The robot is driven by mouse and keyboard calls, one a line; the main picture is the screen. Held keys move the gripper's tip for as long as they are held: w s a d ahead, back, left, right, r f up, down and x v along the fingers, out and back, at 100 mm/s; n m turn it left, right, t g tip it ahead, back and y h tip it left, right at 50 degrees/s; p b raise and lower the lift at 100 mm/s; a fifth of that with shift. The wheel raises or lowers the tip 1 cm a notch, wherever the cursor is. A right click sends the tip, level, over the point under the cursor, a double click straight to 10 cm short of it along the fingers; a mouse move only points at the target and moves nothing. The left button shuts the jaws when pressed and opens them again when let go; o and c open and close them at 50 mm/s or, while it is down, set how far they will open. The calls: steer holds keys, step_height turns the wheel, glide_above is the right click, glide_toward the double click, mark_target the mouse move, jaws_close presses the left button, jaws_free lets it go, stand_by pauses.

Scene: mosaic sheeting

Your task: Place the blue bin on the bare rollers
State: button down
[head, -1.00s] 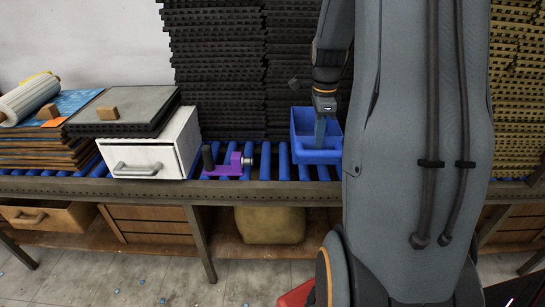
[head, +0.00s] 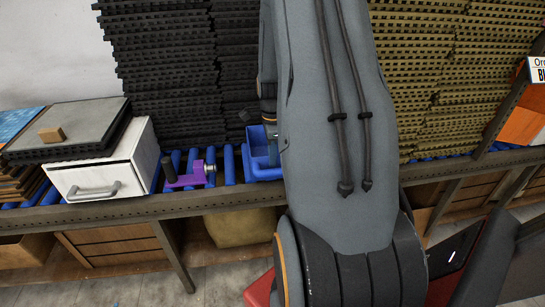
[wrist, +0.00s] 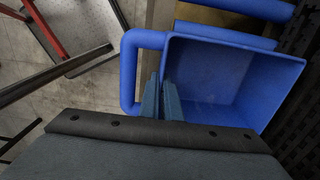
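The blue bin (head: 262,172) is right of the purple clamp on the roller bench, partly hidden behind my arm. It also shows in the wrist view (wrist: 215,75), open side towards the camera and empty, with its handle at the left. My gripper (wrist: 162,90) has one finger on each side of the bin's handle-side wall, close together on it. In the head view my gripper (head: 270,132) is mostly hidden by my arm. The bare blue rollers (head: 229,165) show between clamp and bin. I cannot tell whether the bin touches the rollers.
The purple clamp (head: 186,177) and a white drawer box (head: 108,172) stand left of the bin. Black mat stacks (head: 165,75) rise close behind it, and tan stacks (head: 425,80) at the right. The bench's front rail (head: 110,212) runs along the near edge.

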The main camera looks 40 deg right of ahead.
steer(key=shift+f, duration=0.3)
steer(key=c, duration=2)
jaws_free()
steer(key=shift+f, duration=0.1)
step_height(320, 180, up, 11)
steer(key=b, duration=0.3)
steer(key=s+a+n, duration=0.3)
steer(key=a+n, duration=0.5)
steer(key=a, duration=0.1)
steer(key=s+a+f+n, duration=0.1)
steer(key=s+a+n, duration=0.2)
steer(key=a+n, duration=0.5)
steer(key=s+a+f+n+t, duration=0.1)
steer(key=s+a+n, duration=0.3)
steer(key=a+n, duration=0.4)
steer(key=shift+a, duration=1.9)
